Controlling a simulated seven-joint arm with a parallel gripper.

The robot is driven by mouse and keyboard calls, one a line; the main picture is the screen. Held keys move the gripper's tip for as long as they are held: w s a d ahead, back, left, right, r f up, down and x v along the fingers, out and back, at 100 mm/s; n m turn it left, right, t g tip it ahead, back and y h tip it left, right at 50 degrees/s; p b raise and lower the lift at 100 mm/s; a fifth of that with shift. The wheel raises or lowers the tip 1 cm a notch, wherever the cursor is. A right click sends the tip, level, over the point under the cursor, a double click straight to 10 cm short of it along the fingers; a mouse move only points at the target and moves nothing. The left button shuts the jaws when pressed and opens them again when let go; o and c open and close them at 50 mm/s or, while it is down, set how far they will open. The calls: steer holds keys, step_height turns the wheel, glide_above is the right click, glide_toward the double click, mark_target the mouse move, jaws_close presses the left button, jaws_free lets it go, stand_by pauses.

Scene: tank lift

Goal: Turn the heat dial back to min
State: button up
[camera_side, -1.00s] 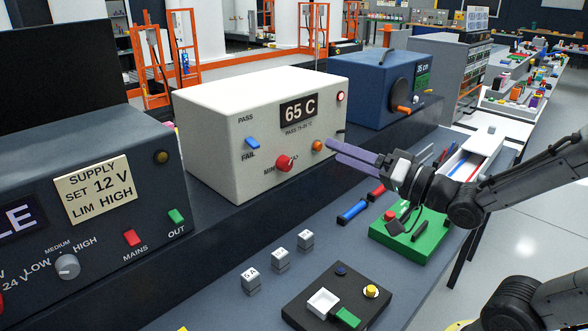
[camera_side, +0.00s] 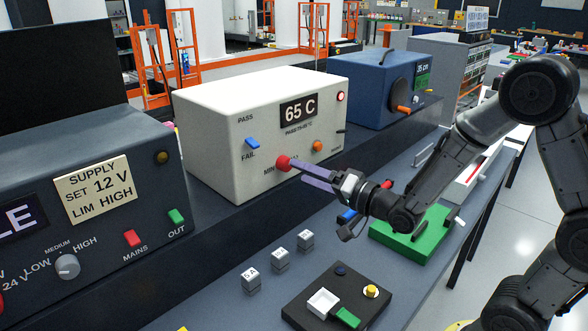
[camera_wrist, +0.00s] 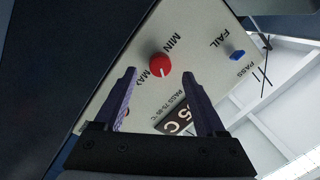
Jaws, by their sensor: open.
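The heat dial (camera_side: 283,163) is a red round knob low on the front of the white box (camera_side: 215,125). In the wrist view the red dial (camera_wrist: 159,65) shows between MIN and MAX lettering, with a white mark on its MAX-side edge. The box's display (camera_side: 298,110) reads 65 C. My gripper (camera_side: 296,172) is open, with purple fingers pointing at the dial. In the side view one fingertip overlaps the dial's right edge. In the wrist view the dial lies between and just past the fingertips. I cannot tell whether they touch.
A blue FAIL/PASS switch (camera_side: 252,143) and an orange button (camera_side: 317,146) flank the dial on the same face. The supply unit (camera_side: 110,235) stands to the left. A black control box (camera_side: 335,300), small cubes and a green block (camera_side: 412,235) lie on the bench below.

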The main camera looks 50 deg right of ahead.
mark_target(288, 167)
steer(key=shift+w+a, duration=0.2)
steer(key=shift+w, duration=1.75)
steer(key=shift+c, duration=0.3)
jaws_close()
